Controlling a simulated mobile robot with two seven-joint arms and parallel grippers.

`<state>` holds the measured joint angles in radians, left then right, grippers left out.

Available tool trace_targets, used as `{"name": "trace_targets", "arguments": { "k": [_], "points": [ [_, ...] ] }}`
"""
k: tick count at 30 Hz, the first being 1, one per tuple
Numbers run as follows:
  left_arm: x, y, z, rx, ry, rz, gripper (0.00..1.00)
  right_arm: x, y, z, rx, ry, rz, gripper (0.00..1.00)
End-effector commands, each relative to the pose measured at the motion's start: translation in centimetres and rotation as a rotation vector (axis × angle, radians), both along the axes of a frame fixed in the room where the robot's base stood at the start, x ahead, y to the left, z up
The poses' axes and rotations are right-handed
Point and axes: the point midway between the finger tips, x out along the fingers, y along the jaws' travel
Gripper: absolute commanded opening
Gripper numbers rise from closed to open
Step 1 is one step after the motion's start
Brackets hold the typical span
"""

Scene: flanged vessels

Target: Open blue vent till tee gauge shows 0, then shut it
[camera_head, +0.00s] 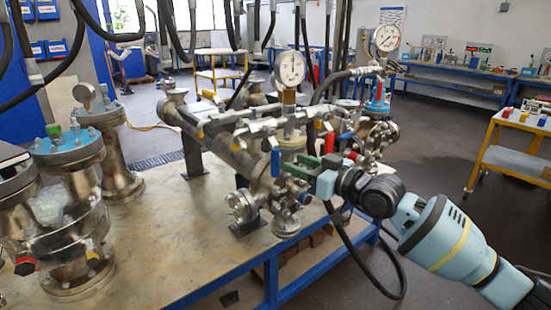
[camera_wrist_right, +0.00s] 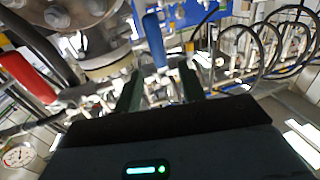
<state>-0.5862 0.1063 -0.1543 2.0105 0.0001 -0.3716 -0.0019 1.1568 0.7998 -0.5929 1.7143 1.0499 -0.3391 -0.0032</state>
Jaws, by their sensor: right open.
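The blue vent handle (camera_head: 275,162) stands upright on the pipework at the front end of the manifold. In the right wrist view the blue handle (camera_wrist_right: 154,40) lies just beyond and roughly between the finger tips. My right gripper (camera_head: 302,167) has green fingers, is open, and points left at the handle from close by. It also shows in the wrist view (camera_wrist_right: 161,78) with nothing clearly between the fingers. A white dial gauge (camera_head: 290,68) stands on a stem above the pipework; its needle is too small to read surely. My left gripper is out of view.
A red handle (camera_head: 329,142) is just behind my right gripper; a red handle also shows in the wrist view (camera_wrist_right: 27,76). A second gauge (camera_head: 387,38) stands farther right. Flanged vessels (camera_head: 70,150) fill the left of the bench (camera_head: 170,235). Black hoses hang above.

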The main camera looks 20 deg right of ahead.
Motion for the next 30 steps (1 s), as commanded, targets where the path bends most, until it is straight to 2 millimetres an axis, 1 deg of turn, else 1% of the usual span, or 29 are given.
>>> {"name": "trace_targets", "arguments": {
  "k": [5,8,15,21,25,30],
  "points": [
    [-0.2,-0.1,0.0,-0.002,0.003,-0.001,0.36,0.2,0.1,0.1,0.001,-0.001,0.0,0.4],
    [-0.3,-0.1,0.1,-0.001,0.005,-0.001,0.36,0.8,0.4,0.1,0.002,-0.001,-0.001,0.4],
    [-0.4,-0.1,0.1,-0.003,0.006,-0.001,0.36,3.7,2.2,0.1,0.003,-0.001,0.0,0.4],
    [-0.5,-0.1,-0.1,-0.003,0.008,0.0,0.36,5.7,3.4,0.0,0.001,0.001,0.0,0.4],
    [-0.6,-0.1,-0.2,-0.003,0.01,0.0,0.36,6.4,3.8,0.0,0.0,0.0,-0.001,0.4],
    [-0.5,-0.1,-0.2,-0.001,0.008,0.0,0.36,6.7,4.1,0.0,0.0,-0.001,0.0,0.4]
  ]
}}
